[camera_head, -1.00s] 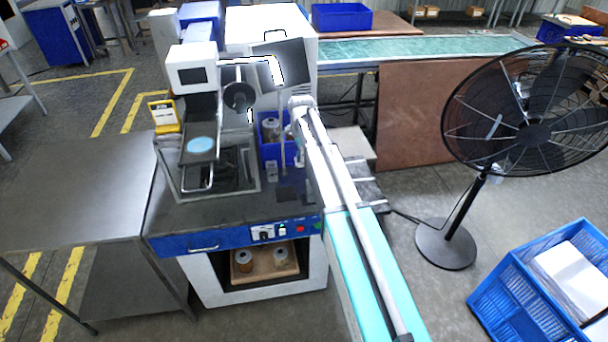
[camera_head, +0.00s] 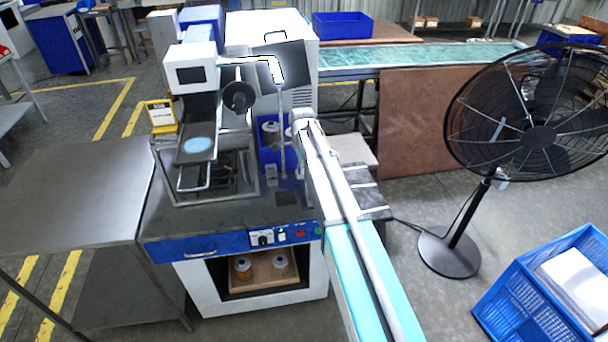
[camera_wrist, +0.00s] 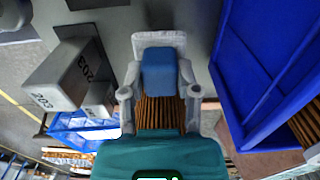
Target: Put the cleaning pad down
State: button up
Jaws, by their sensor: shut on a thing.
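In the wrist view my gripper (camera_wrist: 160,88) is shut on a blue block-shaped pad (camera_wrist: 159,71), which I take to be the cleaning pad. A light grey piece shows just beyond the pad, and brown ribbed material shows between the fingers below it. The pad is over or near a grey work surface (camera_wrist: 195,20); I cannot tell whether it touches. In the head view my arm reaches to the machine's bench (camera_head: 235,215), and the gripper and pad cannot be made out there.
Grey boxes marked 203 (camera_wrist: 62,76) stand left of the gripper in the wrist view. A blue bin (camera_wrist: 262,70) rises close on the right. In the head view a dark square (camera_head: 287,198) lies on the bench, and a light blue disc (camera_head: 199,145) rests on a tilted tray.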

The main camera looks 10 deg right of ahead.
jog(key=shift+f+b, duration=1.75)
jog(key=shift+f, duration=0.1)
jog(key=shift+f, duration=0.2)
jog(key=o, duration=1)
jog(key=shift+r, duration=0.1)
jog(key=shift+r, duration=0.15)
notch_tip(320, 180, up, 12)
jog(key=p, duration=1.2)
